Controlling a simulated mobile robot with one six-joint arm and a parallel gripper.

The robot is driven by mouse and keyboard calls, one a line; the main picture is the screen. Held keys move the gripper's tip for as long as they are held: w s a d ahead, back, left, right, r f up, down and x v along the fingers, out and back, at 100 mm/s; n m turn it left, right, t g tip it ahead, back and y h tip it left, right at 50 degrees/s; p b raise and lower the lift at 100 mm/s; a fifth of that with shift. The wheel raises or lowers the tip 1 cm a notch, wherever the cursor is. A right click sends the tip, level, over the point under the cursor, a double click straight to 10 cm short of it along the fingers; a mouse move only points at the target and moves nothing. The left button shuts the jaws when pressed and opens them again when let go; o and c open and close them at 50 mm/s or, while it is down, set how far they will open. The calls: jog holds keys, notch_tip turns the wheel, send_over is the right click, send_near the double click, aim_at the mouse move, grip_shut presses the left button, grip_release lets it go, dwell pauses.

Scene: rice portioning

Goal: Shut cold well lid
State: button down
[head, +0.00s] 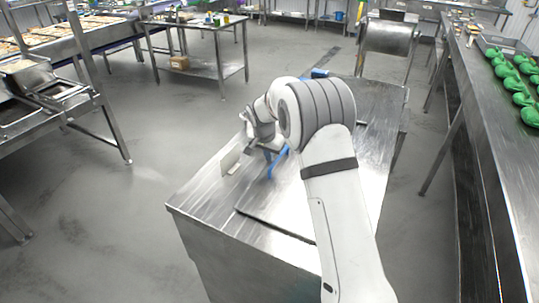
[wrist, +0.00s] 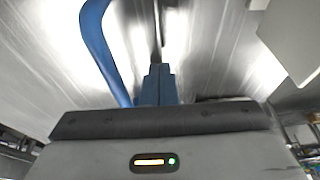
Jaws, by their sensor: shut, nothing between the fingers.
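The cold well is a steel cabinet (head: 190,198) in the middle of the head view. A flat steel lid panel (head: 285,208) lies on its top, with a dark line along its near edge; my arm hides part of it, so I cannot tell whether it is fully shut. A blue curved handle (head: 279,164) stands on the top beside my gripper and also shows in the wrist view (wrist: 97,42). My gripper (wrist: 158,84) has blue fingers, shut and empty, to the right of the handle in the wrist view.
A pale upright plate (head: 230,161) stands on the cabinet's left side. A small blue item (head: 320,73) lies at its far edge. A long counter (head: 480,110) with green bundles runs along the right. A steel table (head: 200,30) stands behind left.

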jog(key=shift+a+f, duration=0.1)
jog(key=shift+f, duration=0.5)
jog(key=shift+s, duration=0.1)
jog(key=shift+r, duration=0.1)
jog(key=d+b+v, duration=0.1)
jog(key=v, duration=0.7)
jog(key=shift+a+r, duration=0.2)
jog(key=shift+a, duration=0.25)
